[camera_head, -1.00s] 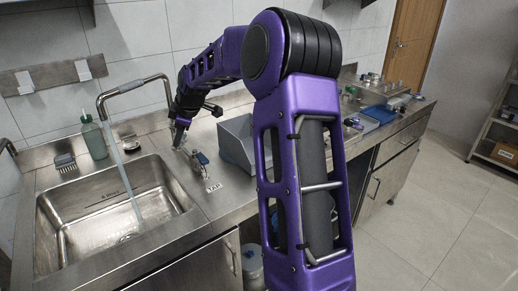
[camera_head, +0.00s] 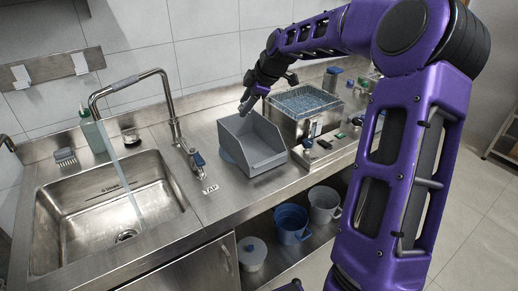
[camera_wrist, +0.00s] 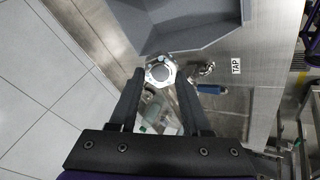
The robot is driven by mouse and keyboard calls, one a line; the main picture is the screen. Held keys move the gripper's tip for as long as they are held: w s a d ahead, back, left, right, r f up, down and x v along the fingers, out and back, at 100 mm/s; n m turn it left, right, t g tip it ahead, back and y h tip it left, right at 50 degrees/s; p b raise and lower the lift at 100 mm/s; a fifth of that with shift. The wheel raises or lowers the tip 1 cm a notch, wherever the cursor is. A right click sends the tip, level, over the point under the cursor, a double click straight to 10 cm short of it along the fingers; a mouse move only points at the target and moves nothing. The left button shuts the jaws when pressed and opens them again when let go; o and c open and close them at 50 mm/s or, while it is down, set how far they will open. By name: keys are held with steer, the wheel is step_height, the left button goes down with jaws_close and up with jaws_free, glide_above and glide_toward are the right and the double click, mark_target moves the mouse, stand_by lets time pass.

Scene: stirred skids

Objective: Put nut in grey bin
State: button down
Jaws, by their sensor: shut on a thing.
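The grey bin (camera_head: 268,165) is an open-topped box on the steel counter, right of the tap. It also shows at the top of the wrist view (camera_wrist: 190,42). My gripper (camera_head: 246,105) is above the bin's back left part in the head view. In the wrist view my gripper (camera_wrist: 161,84) is shut on the nut (camera_wrist: 160,70), a silver hexagonal piece between the fingertips. In that view the nut appears just outside the bin's edge; its height above the bin is unclear. The nut cannot be made out in the head view.
A sink (camera_head: 110,215) with a running faucet (camera_head: 135,80) is on the left. A blue lever (camera_head: 198,159) and a "TAP" label (camera_head: 210,189) are left of the bin. A basket of blue material (camera_head: 305,103) stands behind right. Buckets (camera_head: 291,223) sit below.

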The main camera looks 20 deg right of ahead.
step_height(320, 180, down, 18)
steer(key=shift+r+b, duration=0.1)
steer(key=shift+b, duration=0.45)
steer(key=shift+f, duration=0.2)
steer(key=c, duration=0.6)
jaws_free()
steer(key=shift+c, duration=0.2)
steer(key=shift+r, duration=0.1)
